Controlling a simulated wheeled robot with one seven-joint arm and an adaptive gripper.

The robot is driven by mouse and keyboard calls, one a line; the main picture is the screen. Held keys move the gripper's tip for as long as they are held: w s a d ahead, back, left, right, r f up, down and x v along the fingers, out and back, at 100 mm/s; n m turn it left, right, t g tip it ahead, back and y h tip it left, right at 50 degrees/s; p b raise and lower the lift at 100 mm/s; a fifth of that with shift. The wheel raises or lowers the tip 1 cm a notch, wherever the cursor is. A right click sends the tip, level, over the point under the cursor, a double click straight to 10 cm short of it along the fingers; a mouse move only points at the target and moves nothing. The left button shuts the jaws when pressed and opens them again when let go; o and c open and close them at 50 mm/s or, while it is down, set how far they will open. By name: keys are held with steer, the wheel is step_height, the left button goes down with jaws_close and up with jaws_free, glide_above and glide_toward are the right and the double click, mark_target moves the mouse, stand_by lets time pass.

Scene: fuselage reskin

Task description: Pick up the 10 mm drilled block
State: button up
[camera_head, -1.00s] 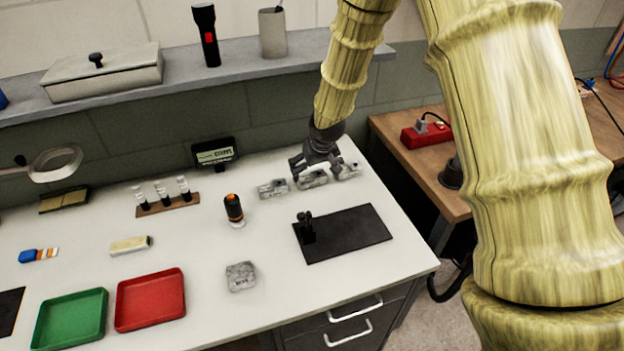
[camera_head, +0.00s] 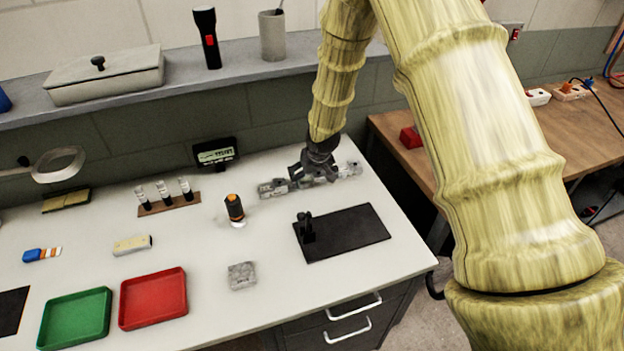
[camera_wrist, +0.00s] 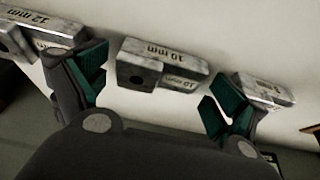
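The grey metal 10 mm drilled block (camera_wrist: 160,52) is in the middle of the wrist view, its label upside down and a dark round hole in its near face. My gripper (camera_wrist: 160,85) is open, with one green-padded finger on each side of this block and visible gaps between. In the head view my gripper (camera_head: 314,176) is low over the middle of the block row and largely hides the middle block. A 12 mm block (camera_wrist: 50,32) lies to the left in the wrist view. Another block (camera_wrist: 264,90), label unclear, lies to the right, partly behind the right finger.
A black mat (camera_head: 350,235) with a small black stand (camera_head: 306,228) lies in front of the row. An orange-topped bottle (camera_head: 235,208) stands left of it. A grey square block (camera_head: 242,276), red tray (camera_head: 153,298) and green tray (camera_head: 75,319) are nearer.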

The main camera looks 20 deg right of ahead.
steer(key=c, duration=1)
steer(key=shift+c, duration=0.4)
steer(key=shift+r, duration=0.15)
